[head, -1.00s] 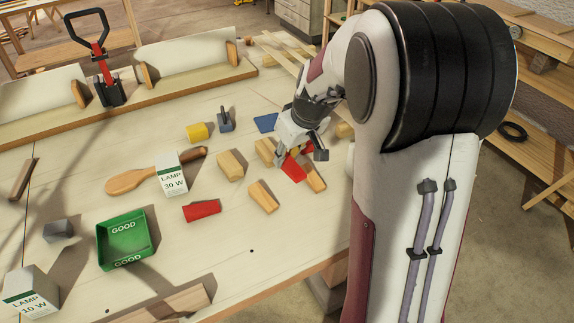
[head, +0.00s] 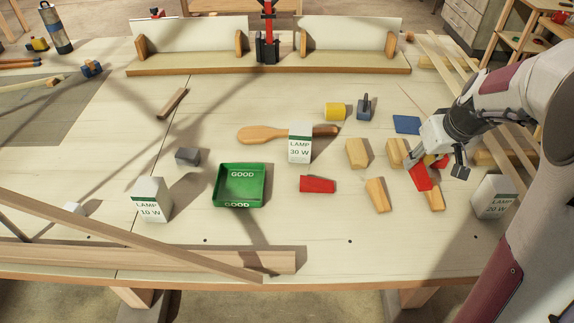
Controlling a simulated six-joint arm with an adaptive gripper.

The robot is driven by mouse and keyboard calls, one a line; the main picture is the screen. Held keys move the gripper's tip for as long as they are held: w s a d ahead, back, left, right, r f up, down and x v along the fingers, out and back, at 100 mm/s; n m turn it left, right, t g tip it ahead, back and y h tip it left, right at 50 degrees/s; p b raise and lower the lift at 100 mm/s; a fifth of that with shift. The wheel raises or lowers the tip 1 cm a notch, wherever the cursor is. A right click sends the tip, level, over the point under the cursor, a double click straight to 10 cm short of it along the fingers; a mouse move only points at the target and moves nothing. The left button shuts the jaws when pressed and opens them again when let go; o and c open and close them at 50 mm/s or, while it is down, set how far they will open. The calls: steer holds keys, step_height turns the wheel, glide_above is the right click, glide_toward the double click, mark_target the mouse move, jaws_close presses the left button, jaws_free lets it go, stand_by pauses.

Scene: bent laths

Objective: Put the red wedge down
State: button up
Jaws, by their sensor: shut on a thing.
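My gripper (head: 438,166) is at the right of the bench, pointing down, and shut on a red wedge (head: 420,177). The held wedge is tilted, among wooden blocks; I cannot tell whether it touches the bench. A wooden block (head: 396,151) is just left of the gripper, and another (head: 435,199) lies below it in the picture, partly hidden by the wedge. A second red wedge (head: 317,184) lies on the bench, right of the green tray (head: 217,188) marked GOOD.
Wooden blocks (head: 357,154) (head: 377,195), a blue flat piece (head: 406,124) and a LAMP 20 W box (head: 494,197) stand near the gripper. A LAMP 30 W box (head: 300,144), a paddle (head: 262,135) and a yellow block (head: 335,112) are farther left. The front bench strip is partly clear.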

steer(key=w+a+n, duration=0.1)
steer(key=a, duration=0.6)
steer(key=w+a+f+n+y, duration=0.1)
steer(key=w+a+n, duration=0.1)
steer(key=a, duration=0.6)
steer(key=w+a+f+n+y, duration=0.1)
steer(key=w+a+n, duration=0.1)
steer(key=a, duration=0.6)
steer(key=shift+w+g, duration=0.1)
steer(key=shift+g, duration=0.3)
steer(key=s+a+r+n+g+y, duration=0.1)
steer(key=a+n, duration=0.6)
steer(key=a, duration=1.4)
steer(key=shift+r+g, duration=0.5)
steer(key=shift+r, duration=0.35)
steer(key=shift+a, duration=0.1)
glide_above(230, 183)
steer(key=d, duration=0.2)
steer(key=shift+s+a+f, duration=0.1)
steer(key=shift+s+f, duration=0.1)
steer(key=shift+f, duration=1.05)
steer(key=shift+s+a+f, duration=0.1)
steer(key=shift+s+f, duration=0.1)
steer(key=shift+f, duration=1.05)
steer(key=shift+f, duration=0.1)
steer(key=shift+f, duration=2.4)
